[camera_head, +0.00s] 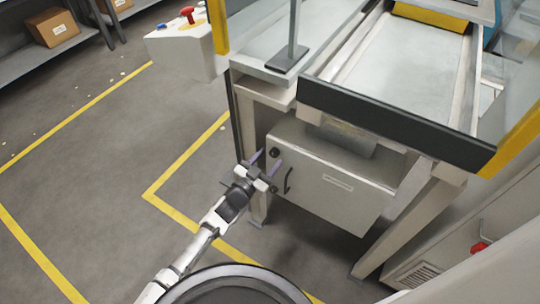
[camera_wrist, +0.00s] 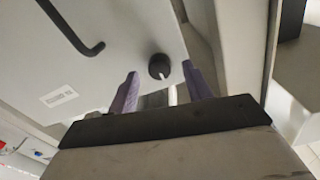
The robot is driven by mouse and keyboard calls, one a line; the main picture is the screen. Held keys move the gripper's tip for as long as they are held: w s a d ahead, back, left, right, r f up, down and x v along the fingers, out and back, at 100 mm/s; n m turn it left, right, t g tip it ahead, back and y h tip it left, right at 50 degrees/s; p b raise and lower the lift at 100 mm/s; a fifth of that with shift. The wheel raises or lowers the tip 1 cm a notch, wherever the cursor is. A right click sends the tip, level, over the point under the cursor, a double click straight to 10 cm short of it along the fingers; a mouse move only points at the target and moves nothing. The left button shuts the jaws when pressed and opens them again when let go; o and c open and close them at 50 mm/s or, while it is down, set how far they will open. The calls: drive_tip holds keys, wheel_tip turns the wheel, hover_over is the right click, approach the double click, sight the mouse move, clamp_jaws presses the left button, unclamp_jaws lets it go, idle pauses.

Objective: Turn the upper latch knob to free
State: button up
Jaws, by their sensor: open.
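The light grey cabinet door (camera_head: 325,188) under the machine bench carries a round black knob (camera_head: 275,152) near its upper left corner. The knob also shows in the wrist view (camera_wrist: 159,67), with a small white mark on its rim. My gripper (camera_head: 265,162) is just in front of the door, beside the knob in the head view. In the wrist view its two purple fingers (camera_wrist: 161,76) are open, and the knob appears between and slightly beyond their tips. Contact with the knob cannot be told. Only one knob is visible on the door.
A black bar handle (camera_head: 288,181) is beside the knob on the door; it also shows in the wrist view (camera_wrist: 72,28). A bench leg (camera_head: 248,140) stands close left of the door. The grey floor (camera_head: 90,165) with yellow lines is open to the left.

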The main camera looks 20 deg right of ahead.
drive_tip(key=shift+x, duration=0.8)
drive_tip(key=c, duration=1)
